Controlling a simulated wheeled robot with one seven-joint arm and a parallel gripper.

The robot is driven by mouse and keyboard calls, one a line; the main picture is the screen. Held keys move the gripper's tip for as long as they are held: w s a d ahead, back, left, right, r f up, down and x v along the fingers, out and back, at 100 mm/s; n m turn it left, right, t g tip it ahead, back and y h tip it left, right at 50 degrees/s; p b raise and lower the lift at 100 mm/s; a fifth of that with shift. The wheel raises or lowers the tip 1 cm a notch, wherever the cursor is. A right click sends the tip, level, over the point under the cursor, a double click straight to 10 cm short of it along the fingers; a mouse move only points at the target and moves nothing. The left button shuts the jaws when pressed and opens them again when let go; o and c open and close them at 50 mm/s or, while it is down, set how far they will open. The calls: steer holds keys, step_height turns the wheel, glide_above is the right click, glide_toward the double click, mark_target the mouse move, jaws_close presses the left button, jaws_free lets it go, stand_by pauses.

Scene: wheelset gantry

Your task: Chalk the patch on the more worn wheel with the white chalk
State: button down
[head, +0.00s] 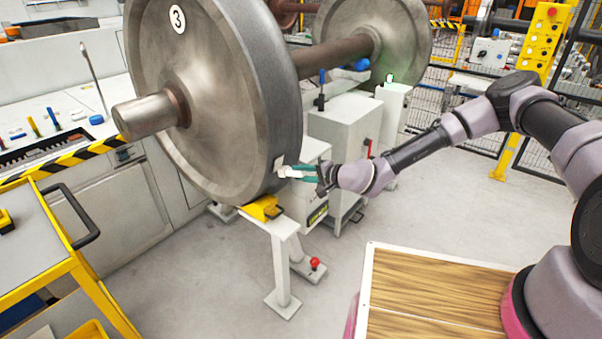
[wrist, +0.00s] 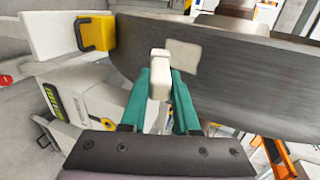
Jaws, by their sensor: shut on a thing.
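The near wheel (head: 225,90) of the wheelset, marked 3, stands large at the upper left; its tread (wrist: 240,75) fills the upper right of the wrist view. A pale patch (wrist: 184,57) shows on the tread, and in the head view the patch (head: 278,163) is at the rim's lower right. My gripper (head: 300,173) is shut on the white chalk (wrist: 159,72), its green fingers at the chalk's sides. The chalk's tip is close beside the patch; I cannot tell whether it touches. The far wheel (head: 408,45) stands behind, joined by the axle (head: 335,54).
A yellow chock (head: 262,208) on a white post sits under the near wheel. A white cabinet (head: 345,125) stands behind my gripper. A yellow trolley (head: 75,255) is at left and a wooden-topped surface (head: 440,295) at lower right. Grey floor between them is mostly clear.

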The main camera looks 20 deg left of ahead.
steer(key=shift+s+d+f, duration=0.25)
steer(key=shift+s+d, duration=0.1)
steer(key=shift+d, duration=0.5)
steer(key=shift+s+d+f, duration=0.3)
steer(key=shift+s+d, duration=0.1)
steer(key=shift+d, duration=0.5)
steer(key=shift+s+d+f, duration=0.25)
steer(key=shift+s+d, duration=0.1)
steer(key=shift+d, duration=0.5)
steer(key=shift+d, duration=0.1)
steer(key=shift+s+d+f, duration=0.2)
steer(key=shift+s+d, duration=0.1)
steer(key=shift+d, duration=0.35)
steer(key=shift+s+d+f, duration=0.15)
steer(key=shift+s+d, duration=0.1)
steer(key=shift+d, duration=0.35)
